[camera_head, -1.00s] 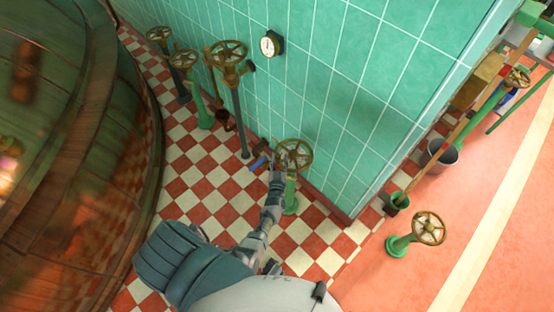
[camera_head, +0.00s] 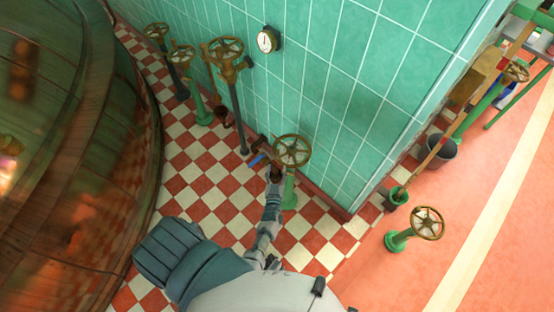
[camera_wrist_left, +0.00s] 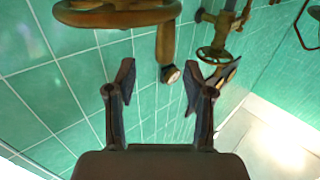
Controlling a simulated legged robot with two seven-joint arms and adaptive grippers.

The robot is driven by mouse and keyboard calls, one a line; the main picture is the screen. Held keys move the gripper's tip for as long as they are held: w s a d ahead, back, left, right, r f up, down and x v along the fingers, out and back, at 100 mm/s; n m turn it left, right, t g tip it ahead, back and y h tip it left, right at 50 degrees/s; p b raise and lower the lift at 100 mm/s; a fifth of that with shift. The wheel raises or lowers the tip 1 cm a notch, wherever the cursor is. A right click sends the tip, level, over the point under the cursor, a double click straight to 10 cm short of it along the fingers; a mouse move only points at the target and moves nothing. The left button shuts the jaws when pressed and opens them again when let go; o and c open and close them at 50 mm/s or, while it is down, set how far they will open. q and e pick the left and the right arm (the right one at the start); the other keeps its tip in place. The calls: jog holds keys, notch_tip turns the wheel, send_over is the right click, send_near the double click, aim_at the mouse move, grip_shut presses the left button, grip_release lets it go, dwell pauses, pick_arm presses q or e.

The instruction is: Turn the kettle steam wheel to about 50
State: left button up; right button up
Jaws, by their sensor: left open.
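A brass spoked handwheel (camera_head: 291,150) tops a green post (camera_head: 290,192) beside the tiled wall. My left gripper (camera_head: 275,172) is just below and left of its rim in the head view. In the left wrist view, the open fingers (camera_wrist_left: 158,78) are spread with nothing between them. Part of a brass wheel (camera_wrist_left: 118,13) shows above and left of them, apart from the fingertips. A round white gauge (camera_head: 267,41) hangs on the wall; its reading is too small to tell. Which wheel is the steam wheel is not marked. My right gripper is out of view.
Several brass wheels on posts, one a tall post (camera_head: 226,50), line the wall at the left. The large copper kettle (camera_head: 70,170) fills the left side. Another wheel (camera_head: 427,223) stands on open floor at right. A bucket (camera_head: 441,147) is farther back.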

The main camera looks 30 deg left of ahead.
pick_arm(q)
jog(key=v, duration=0.4)
jog(key=shift+s+d, duration=0.15)
jog(key=shift+d, duration=0.1)
